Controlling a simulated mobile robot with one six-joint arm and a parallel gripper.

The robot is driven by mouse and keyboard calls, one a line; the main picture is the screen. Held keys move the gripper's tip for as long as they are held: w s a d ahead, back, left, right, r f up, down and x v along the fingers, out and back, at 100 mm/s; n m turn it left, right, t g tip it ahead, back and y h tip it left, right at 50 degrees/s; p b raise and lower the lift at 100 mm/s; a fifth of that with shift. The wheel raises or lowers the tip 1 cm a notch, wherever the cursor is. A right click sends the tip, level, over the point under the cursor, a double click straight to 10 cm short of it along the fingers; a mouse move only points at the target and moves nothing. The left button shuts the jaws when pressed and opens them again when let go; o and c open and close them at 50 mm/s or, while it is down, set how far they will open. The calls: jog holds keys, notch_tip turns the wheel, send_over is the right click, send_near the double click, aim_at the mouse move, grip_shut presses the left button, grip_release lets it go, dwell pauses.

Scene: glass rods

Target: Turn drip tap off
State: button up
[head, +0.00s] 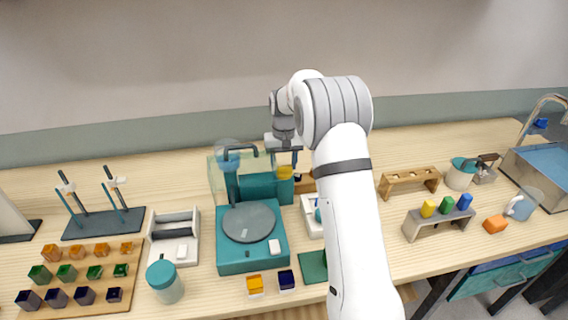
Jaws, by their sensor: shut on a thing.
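The machine has a round grey plate, an upright post with a bent dark arm, and a clear round vessel with teal contents (228,158) at the top. I cannot tell for certain which part is the drip tap, or whether it is on or off.
A white device (310,214) stands right of the machine, partly behind my arm. A teal-lidded jar (164,281) and a block tray (88,304) are at the left.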

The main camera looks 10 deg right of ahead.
aim_at(284, 166)
jog(key=o, duration=1)
jog(key=shift+r, duration=0.1)
notch_tip(284, 166, up, 8)
jog(key=shift+f+b, duration=0.2)
jog(key=shift+b, duration=0.45)
